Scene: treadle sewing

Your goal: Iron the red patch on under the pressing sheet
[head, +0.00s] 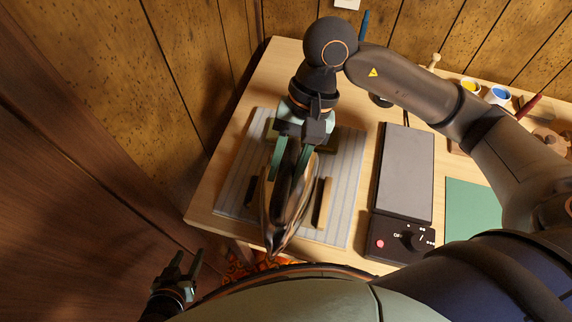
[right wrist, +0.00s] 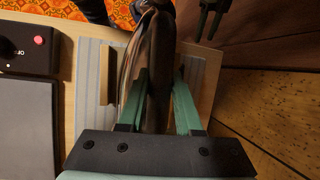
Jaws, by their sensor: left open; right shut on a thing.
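My right gripper (head: 290,160) is shut on the iron (head: 277,215), a shiny dark metal body with a pointed end toward me. The iron is over the striped pressing mat (head: 345,165); I cannot tell whether it touches anything below. In the right wrist view the iron (right wrist: 131,62) sits between the green fingers (right wrist: 160,105). Wooden bars (head: 322,203) lie on the mat on both sides of the iron. I cannot make out the red patch or the pressing sheet. My left gripper (head: 183,268) is open and empty, off the table's front left edge.
A black unit with a grey plate (head: 406,170), a dial and a red button stands right of the mat. A green mat (head: 472,205) lies farther right. Yellow (head: 470,88) and blue (head: 499,95) pots stand at the back right. The wall is close on the left.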

